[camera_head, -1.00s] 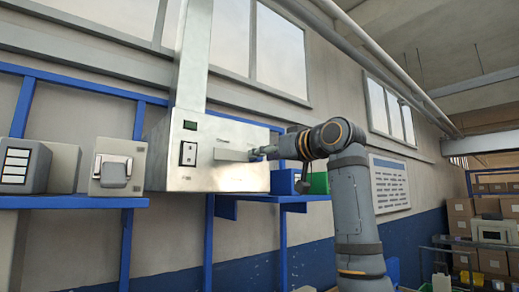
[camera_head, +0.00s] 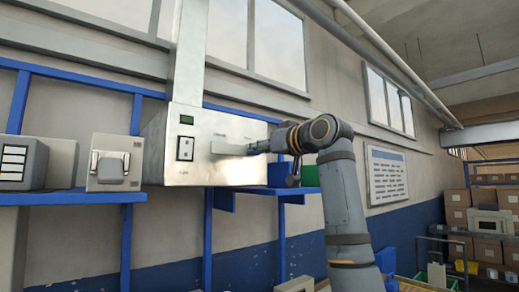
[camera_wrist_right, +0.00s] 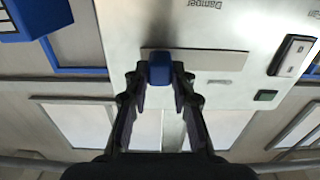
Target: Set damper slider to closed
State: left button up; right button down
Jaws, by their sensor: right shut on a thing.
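The damper slider is on the front of a metal control box (camera_head: 215,177). Its pale slot plate (camera_head: 228,148) also shows in the wrist view (camera_wrist_right: 215,60), below an upside-down "Damper" label (camera_wrist_right: 203,5). My right gripper (camera_head: 250,148) is at the plate's right end in the head view. In the wrist view its fingers (camera_wrist_right: 160,75) are shut on the blue slider knob (camera_wrist_right: 160,68), one on each side. There the knob is at the plate's left end. The head view does not show the knob clearly. My left gripper is not in view.
A grey box with a handle (camera_head: 114,164) stands to the left on the blue shelf (camera_head: 65,198). A blue bin (camera_head: 277,174) is to the right.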

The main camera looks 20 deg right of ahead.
jog(key=b, duration=0.2)
send_near(218, 147)
jog(key=x, duration=0.5)
jog(key=shift+d, duration=0.1)
jog(key=shift+w+d, duration=0.15)
jog(key=c, duration=1.5)
grip_release()
jog(key=shift+c, duration=0.2)
jog(key=o, duration=0.4)
jog(key=shift+a, duration=0.25)
jog(key=shift+s+d, duration=0.2)
jog(key=shift+s, duration=0.05)
jog(key=v, duration=1.1)
jog(key=shift+s+r, duration=0.1)
jog(key=shift+s, duration=0.3)
